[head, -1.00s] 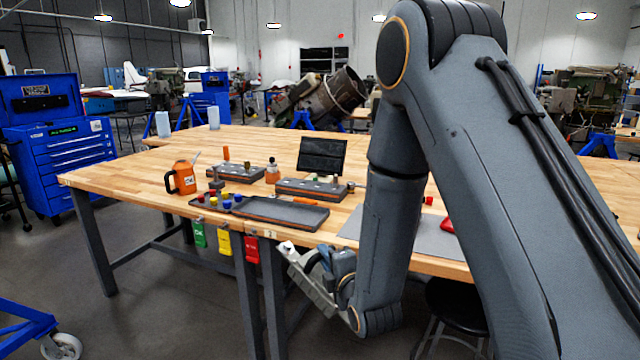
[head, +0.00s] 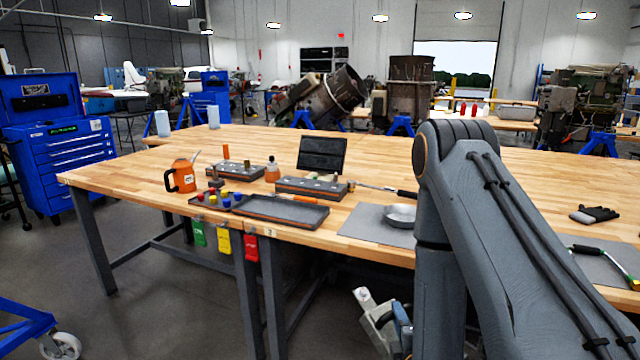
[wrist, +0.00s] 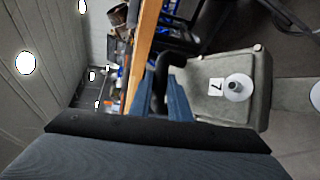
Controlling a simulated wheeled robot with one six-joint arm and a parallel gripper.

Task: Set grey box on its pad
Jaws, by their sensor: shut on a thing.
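The grey box (wrist: 240,100) shows in the wrist view, with a label reading 7, a round white fitting with a dark knob, and a black handle (wrist: 158,88). My gripper (wrist: 165,92) is shut on that handle; its blue fingers hide part of it. In the head view the box (head: 376,322) is a small light-grey piece beside my gripper (head: 402,318), in front of and below the table edge, partly cut off. Grey mats lie on the table, one (head: 358,226) left of my arm and one (head: 590,262) at right; which is the box's pad I cannot tell.
The wooden table (head: 130,172) carries a metal bowl (head: 400,215), an orange can (head: 182,176), a black tray (head: 280,211), a dark screen (head: 322,154) and a dark glove (head: 594,214). A blue tool cabinet (head: 62,155) stands at left. The table's back middle is clear.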

